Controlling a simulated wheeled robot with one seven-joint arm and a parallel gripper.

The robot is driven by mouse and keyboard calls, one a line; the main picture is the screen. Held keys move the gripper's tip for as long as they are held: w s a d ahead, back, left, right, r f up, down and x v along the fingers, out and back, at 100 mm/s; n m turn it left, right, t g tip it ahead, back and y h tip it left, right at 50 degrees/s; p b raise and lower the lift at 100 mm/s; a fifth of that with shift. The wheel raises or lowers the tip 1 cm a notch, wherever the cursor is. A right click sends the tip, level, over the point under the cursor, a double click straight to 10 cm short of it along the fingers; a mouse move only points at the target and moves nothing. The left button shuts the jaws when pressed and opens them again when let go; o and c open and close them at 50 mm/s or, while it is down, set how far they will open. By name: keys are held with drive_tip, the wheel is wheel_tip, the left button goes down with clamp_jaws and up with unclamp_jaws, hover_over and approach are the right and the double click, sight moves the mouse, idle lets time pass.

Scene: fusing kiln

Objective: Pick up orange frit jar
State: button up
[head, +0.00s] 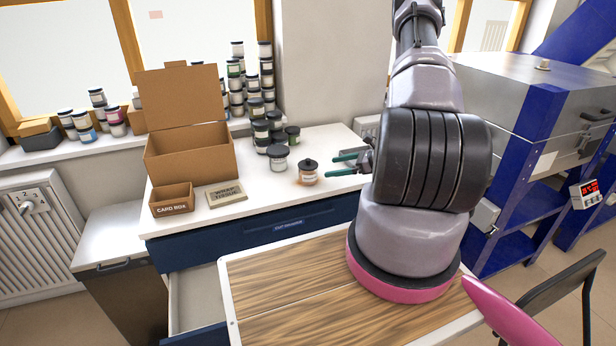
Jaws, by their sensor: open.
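The orange frit jar (308,176) is a small jar with a dark lid and an orange band. It stands upright on the white cabinet top, to the right of a grey-lidded jar. My gripper (333,166) reaches in from the right with its two green fingers apart and empty. The fingertips are just right of the orange jar, near its lid height. I cannot tell whether they touch it. My arm hides part of the gripper body.
A grey jar (278,158) stands close left of the orange jar, with several stacked jars (262,128) behind. An open cardboard box (189,158), a small card box (172,199) and a wrap tissue pack (226,195) are to the left. A drawer (195,299) below is open.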

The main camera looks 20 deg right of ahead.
sight(316, 178)
drive_tip(key=shift+m+t+h, duration=0.3)
drive_tip(key=shift+m, duration=0.4)
drive_tip(key=f, duration=0.2)
drive_tip(key=w+a+f, duration=0.1)
drive_tip(key=w+f, duration=0.1)
drive_tip(key=f, duration=0.1)
drive_tip(key=shift+w+a+f, duration=0.15)
drive_tip(key=shift+a+f, duration=0.15)
drive_tip(key=shift+a, duration=0.1)
drive_tip(key=shift+w+x, duration=0.2)
drive_tip(key=shift+x, duration=2.75)
drive_tip(key=shift+d+r, duration=0.1)
drive_tip(key=shift+r, duration=0.15)
drive_tip(key=c, duration=0.7)
